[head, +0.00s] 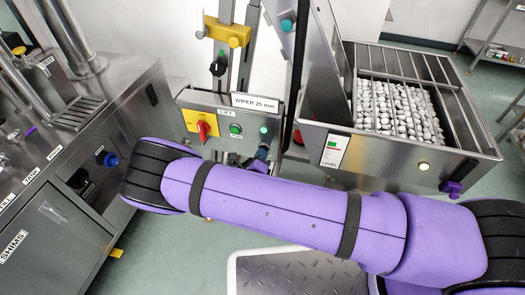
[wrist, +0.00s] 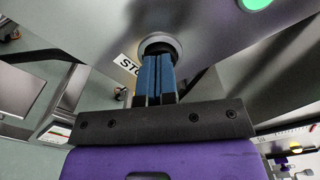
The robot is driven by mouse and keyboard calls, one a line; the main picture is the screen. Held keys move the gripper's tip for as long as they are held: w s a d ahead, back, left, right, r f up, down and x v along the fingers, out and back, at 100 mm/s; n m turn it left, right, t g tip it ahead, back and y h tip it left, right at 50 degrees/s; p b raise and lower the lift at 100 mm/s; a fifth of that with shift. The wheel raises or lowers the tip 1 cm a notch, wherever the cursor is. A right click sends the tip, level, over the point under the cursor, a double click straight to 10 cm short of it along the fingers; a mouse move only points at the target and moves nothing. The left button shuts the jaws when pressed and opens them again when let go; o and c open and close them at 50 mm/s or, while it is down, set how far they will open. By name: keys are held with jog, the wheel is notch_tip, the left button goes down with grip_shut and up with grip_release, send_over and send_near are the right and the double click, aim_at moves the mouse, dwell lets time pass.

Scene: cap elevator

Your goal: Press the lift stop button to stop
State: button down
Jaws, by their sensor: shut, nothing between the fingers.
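The lift control box (head: 268,108) is a grey metal panel labelled LIFT, with a red rotary switch on a yellow plate (head: 202,127) and green buttons (head: 235,128). In the wrist view, a round button with a grey ring (wrist: 177,44) sits beside a partly covered label beginning "STO" (wrist: 128,64). My gripper (wrist: 157,57) is shut and empty, its blue fingertips overlapping the button's dark centre. I cannot tell whether they touch it or how far it is pressed. My purple arm hides the lower part of the box in the head view.
A metal bin of white caps (head: 395,110) stands at the right of the box. A steel cabinet (head: 60,225) with knobs stands at the left. A yellow clamp (head: 228,32) sits on the rail above. A tread-plate platform (head: 300,272) lies below my arm.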

jog(key=v, duration=0.5)
dwell(0.5)
dwell(0.7)
